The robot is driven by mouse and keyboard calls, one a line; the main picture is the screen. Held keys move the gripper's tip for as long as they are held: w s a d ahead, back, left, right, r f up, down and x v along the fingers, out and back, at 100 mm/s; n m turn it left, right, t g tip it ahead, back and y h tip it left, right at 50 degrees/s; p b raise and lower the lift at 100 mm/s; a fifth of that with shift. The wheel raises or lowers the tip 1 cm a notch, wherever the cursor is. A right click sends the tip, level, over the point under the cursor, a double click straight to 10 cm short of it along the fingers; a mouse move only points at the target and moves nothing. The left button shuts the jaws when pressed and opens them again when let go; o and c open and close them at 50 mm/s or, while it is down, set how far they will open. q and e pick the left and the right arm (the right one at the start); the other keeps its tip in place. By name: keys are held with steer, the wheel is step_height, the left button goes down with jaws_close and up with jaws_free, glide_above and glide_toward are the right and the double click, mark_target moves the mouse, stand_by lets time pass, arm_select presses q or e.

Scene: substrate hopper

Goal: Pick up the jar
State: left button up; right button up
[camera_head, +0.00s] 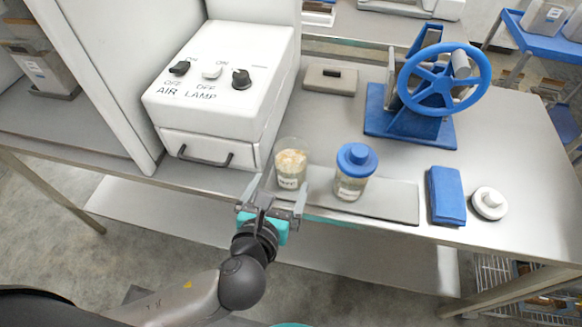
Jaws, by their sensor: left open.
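An open clear jar (291,164) with pale contents and a small label stands upright at the left end of a flat grey tray (395,200) near the table's front edge. A second jar (350,187) with a blue lid stands to its right on the same tray. My left gripper (277,192) is open at the front of the open jar, its fingers to the left and right of the jar's lower part. I cannot tell whether the fingers touch it. My right gripper is not in view.
A white control box (222,80) with knobs and a drawer stands close behind on the left. A blue hand-wheel device (425,95), a blue folded cloth (446,195) and a white round knob-like piece (489,203) are to the right. A grey block (330,79) lies at the back.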

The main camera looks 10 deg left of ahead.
arm_select(q)
steer(key=b, duration=0.1)
glide_toward(294, 155)
steer(key=x, duration=0.4)
steer(key=shift+w, duration=0.15)
steer(key=shift+b+x, duration=0.9)
steer(key=shift+x, duration=1.7)
steer(key=shift+c, duration=0.2)
steer(key=c, duration=1.4)
